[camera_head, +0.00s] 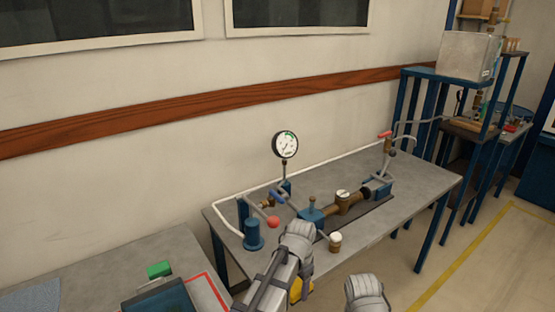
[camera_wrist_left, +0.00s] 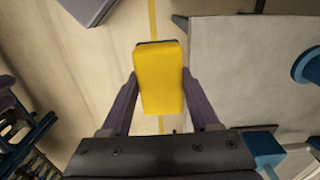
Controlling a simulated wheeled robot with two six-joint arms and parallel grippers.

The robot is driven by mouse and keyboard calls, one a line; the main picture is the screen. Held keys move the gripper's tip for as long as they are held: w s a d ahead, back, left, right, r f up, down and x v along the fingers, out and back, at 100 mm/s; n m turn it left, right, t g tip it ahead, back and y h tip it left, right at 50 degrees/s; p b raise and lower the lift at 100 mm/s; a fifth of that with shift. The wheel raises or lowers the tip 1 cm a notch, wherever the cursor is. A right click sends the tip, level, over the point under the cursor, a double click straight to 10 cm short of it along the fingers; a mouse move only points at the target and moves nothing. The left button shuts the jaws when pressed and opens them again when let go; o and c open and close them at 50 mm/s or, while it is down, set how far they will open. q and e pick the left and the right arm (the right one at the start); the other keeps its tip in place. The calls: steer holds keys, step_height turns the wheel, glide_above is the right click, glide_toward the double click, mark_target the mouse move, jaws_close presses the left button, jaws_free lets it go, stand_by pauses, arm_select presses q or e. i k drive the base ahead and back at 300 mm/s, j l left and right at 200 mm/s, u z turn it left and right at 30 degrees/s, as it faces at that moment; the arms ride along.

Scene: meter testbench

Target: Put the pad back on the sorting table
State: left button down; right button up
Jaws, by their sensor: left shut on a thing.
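A yellow block, which I take to be the pad (camera_wrist_left: 160,78), is held between the two fingers of my left gripper (camera_wrist_left: 159,82). The fingers press on its two sides, and the floor shows beyond it. In the head view a small part of the yellow pad (camera_head: 307,288) shows beside my left arm, off the front edge of the meter bench; the arm hides the fingers. A grey table (camera_head: 105,262) at the lower left may be the sorting table; I cannot be sure. My right gripper is out of view; only a grey part of that arm shows at the bottom.
The meter bench (camera_head: 425,185) carries a dial gauge (camera_head: 285,146), brass pipework and valve handles. A green block (camera_head: 159,269), a dark tray (camera_head: 160,299) and a red outline (camera_head: 208,288) are on the left table. Blue-framed shelves (camera_head: 478,130) stand at the back right.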

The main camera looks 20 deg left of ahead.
mark_target(133, 286)
steer(key=j, duration=1.5)
